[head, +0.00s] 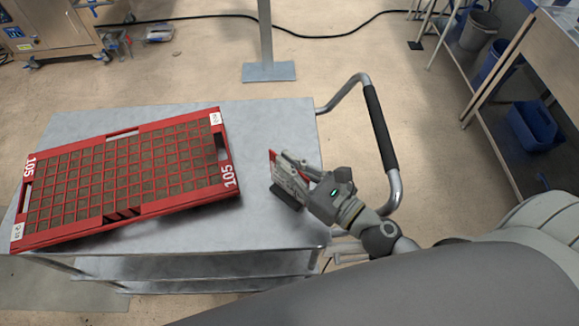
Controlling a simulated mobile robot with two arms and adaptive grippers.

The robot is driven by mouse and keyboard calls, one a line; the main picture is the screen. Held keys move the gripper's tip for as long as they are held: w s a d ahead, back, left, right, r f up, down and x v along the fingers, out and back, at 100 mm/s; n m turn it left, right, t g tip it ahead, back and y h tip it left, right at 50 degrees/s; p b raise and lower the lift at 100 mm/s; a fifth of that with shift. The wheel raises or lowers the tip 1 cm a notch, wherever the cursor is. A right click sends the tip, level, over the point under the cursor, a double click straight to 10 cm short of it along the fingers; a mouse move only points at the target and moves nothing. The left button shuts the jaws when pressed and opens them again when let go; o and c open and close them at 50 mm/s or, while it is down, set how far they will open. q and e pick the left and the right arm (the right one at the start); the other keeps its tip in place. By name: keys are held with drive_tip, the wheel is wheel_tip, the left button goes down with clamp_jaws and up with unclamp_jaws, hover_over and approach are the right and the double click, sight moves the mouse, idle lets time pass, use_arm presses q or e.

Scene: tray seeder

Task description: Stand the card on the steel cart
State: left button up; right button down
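The card is red and white and stands roughly upright, partly hidden by the fingers. A dark base (287,198) shows at the card's lower edge, at or just above the cart top; I cannot tell whether it touches. My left gripper is not in view.
A red seed tray (122,133) marked 105, with soil-filled cells, covers the left part of the cart top. The cart's handle (381,130) rises at the right. A post with a foot plate (268,71) stands behind. A blue bin (534,126) sits on a shelf at right.

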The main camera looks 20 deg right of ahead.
drive_tip(key=shift+f, duration=0.1)
drive_tip(key=c, duration=1.6)
unclamp_jaws()
drive_tip(key=shift+c, duration=0.2)
drive_tip(key=shift+s+d, duration=0.1)
drive_tip(key=b+v, duration=0.7)
drive_tip(key=v, duration=0.5)
drive_tip(key=shift+r, duration=0.3)
